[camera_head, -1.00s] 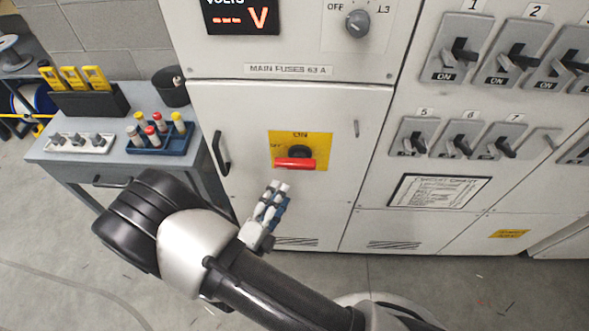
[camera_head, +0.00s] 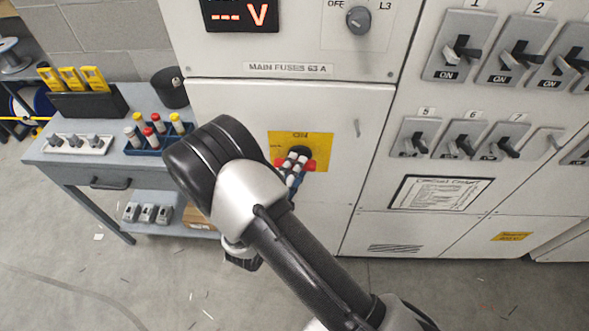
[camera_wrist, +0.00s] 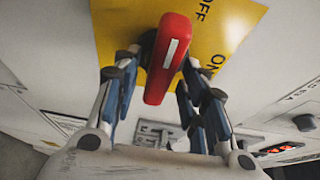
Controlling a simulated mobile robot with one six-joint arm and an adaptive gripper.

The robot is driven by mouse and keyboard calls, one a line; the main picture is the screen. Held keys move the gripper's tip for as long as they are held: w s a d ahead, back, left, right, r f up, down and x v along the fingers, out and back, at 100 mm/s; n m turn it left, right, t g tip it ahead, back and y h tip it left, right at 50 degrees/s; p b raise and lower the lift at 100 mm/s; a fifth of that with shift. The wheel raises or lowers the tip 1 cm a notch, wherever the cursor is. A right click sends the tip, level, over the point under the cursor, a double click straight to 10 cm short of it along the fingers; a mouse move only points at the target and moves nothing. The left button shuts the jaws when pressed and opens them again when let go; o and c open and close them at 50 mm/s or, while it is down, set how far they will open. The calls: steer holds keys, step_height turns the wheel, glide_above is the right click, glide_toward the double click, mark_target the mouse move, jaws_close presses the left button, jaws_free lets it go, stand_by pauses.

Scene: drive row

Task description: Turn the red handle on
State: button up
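The red handle (camera_wrist: 167,62) is a bar with a white stripe, mounted on a yellow plate (camera_wrist: 115,30) marked OFF and ON. In the head view the plate (camera_head: 325,143) is on the cabinet door, with ON at its top. Red parts of the handle (camera_head: 310,165) show beside my fingers, and it lies roughly level. My gripper (camera_head: 295,158) is in front of the handle, its fingers hiding the handle's middle. In the wrist view my gripper (camera_wrist: 160,62) is open, with one finger on each side of the handle. Whether either finger touches it is unclear.
Breaker switches (camera_head: 460,50) line the panel at right. A volt display (camera_head: 242,15) and a rotary knob (camera_head: 358,19) sit above. A bench (camera_head: 60,158) with tools stands at left.

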jaws_close()
